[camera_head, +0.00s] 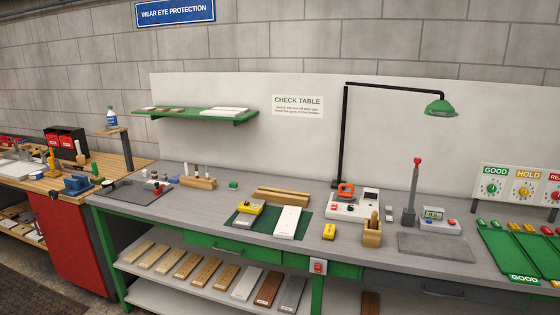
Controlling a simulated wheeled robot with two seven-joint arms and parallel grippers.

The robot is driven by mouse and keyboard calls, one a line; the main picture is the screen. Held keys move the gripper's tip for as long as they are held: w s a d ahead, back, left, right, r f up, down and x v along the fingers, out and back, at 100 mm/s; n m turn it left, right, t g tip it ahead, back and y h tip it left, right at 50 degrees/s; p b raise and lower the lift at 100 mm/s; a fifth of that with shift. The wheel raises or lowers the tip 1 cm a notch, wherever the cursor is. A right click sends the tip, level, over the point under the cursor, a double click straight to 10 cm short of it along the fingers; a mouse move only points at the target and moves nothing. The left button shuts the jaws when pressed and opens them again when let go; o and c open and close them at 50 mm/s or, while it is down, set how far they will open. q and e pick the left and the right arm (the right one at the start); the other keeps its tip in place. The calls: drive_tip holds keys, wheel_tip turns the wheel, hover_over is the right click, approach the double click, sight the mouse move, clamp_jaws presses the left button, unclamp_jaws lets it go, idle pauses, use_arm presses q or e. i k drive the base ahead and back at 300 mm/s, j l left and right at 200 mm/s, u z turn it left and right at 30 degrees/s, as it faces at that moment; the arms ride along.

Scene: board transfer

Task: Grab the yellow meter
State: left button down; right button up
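Two small yellow items are on the grey check table. A yellow box-shaped device (250,208) with a pale panel and a dark spot on top sits on the dark green mat (258,224), left of a white board (287,221). Labels are too small to read, so which one is the meter is not certain. Both are uncovered. Neither of my grippers is in view.
A wooden holder (372,235), a white unit with an orange part (353,204) and a lamp (439,107) on a black post stand to the right. A wooden rail (283,195) lies behind the mat.

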sight(254, 209)
drive_tip(key=i+l+u, duration=0.15)
drive_tip(key=i+l, duration=0.15)
drive_tip(key=i, duration=0.2)
drive_tip(key=i+l+u, duration=0.2)
drive_tip(key=i+l, duration=0.15)
drive_tip(key=i, duration=0.15)
